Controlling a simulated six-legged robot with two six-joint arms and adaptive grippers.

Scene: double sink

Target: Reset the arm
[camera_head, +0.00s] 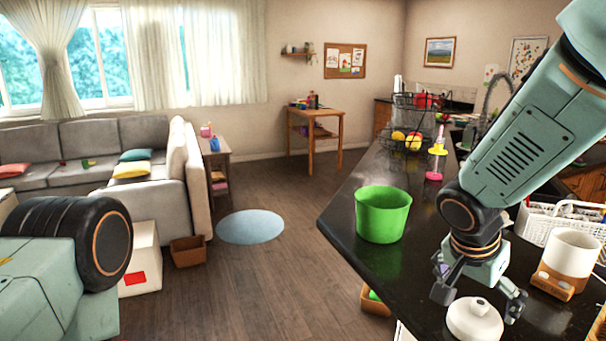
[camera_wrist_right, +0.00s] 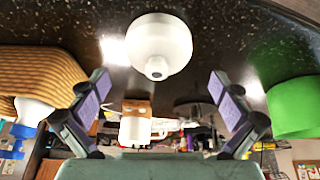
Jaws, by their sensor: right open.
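My right gripper (camera_head: 480,298) is open above the dark counter. A round white lid-like object with a small knob (camera_head: 474,321) sits on the counter just below and in front of it. In the right wrist view, this white object (camera_wrist_right: 158,45) lies beyond the two spread fingertips (camera_wrist_right: 159,88), and nothing is held between them. Part of my left arm (camera_head: 70,250) shows at the lower left, but its gripper is out of view.
A green bucket (camera_head: 383,215) stands left of my right gripper on the counter (camera_head: 345,215). A white-and-tan mug (camera_head: 572,255) and a white basket (camera_head: 540,222) are to the right. A pink-and-yellow stand (camera_head: 437,160) and a fruit rack (camera_head: 412,125) stand farther back.

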